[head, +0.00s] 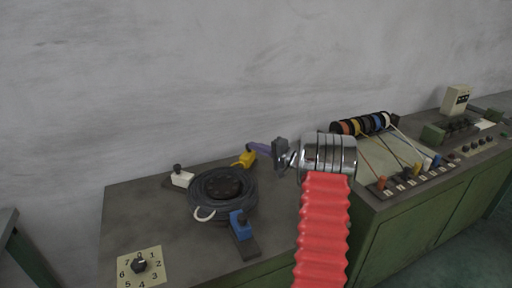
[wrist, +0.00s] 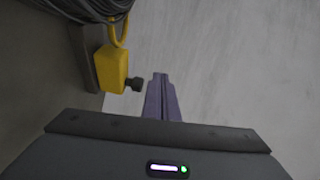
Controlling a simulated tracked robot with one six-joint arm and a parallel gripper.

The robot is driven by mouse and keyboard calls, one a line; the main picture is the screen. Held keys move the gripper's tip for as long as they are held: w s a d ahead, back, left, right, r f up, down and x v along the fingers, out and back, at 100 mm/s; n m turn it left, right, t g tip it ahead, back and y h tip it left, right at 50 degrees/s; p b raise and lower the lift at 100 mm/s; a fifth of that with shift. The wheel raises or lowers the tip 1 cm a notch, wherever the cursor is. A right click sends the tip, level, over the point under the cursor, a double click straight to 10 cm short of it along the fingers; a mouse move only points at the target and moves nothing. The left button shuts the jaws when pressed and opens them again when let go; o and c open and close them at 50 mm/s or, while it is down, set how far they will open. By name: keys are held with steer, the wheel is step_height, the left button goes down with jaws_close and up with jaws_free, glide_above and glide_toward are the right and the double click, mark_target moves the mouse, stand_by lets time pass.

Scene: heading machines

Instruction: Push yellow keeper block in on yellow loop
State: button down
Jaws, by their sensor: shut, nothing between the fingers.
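The yellow keeper block (head: 245,160) sits at the back right of the dark round coil (head: 216,178). In the wrist view the yellow block (wrist: 112,69) is on a dark rail, with a dark knob (wrist: 135,84) on its side facing my fingers. The yellow loop (wrist: 121,30) rises at the block's far end, beside the dark coil windings. My gripper (head: 252,147) is close to the block, to its right; its purple fingers (wrist: 160,78) are together and empty. A small gap shows between fingers and knob in the wrist view.
A white block (head: 182,179) and a blue block (head: 239,225) stand around the coil. A numbered dial (head: 140,265) is at the bench's front left. Coloured spools (head: 362,124) with threads stand on the right bench. The wall is close behind.

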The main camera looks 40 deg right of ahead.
mark_target(247, 155)
steer(key=s+d+f+m+t+h, duration=0.1)
steer(key=s+d+f+m+h, duration=0.1)
steer(key=d, duration=0.7)
step_height(247, 155, down, 2)
steer(key=shift+s+d+f+t+h, duration=0.1)
steer(key=shift+s+d+t+h, duration=0.1)
steer(key=shift+s+t+h, duration=0.3)
steer(key=shift+w, duration=0.2)
steer(key=shift+w+a, duration=0.65)
steer(key=shift+w, duration=0.8)
steer(key=shift+w+a, duration=0.65)
steer(key=shift+w, duration=0.75)
steer(key=shift+w+a, duration=0.65)
steer(key=shift+w, duration=0.8)
steer(key=s+a, duration=0.1)
steer(key=a, duration=0.2)
steer(key=s+a, duration=0.1)
steer(key=a, duration=0.1)
steer(key=shift+s+a+f, duration=0.1)
steer(key=shift+s+a, duration=0.05)
steer(key=shift+s, duration=0.2)
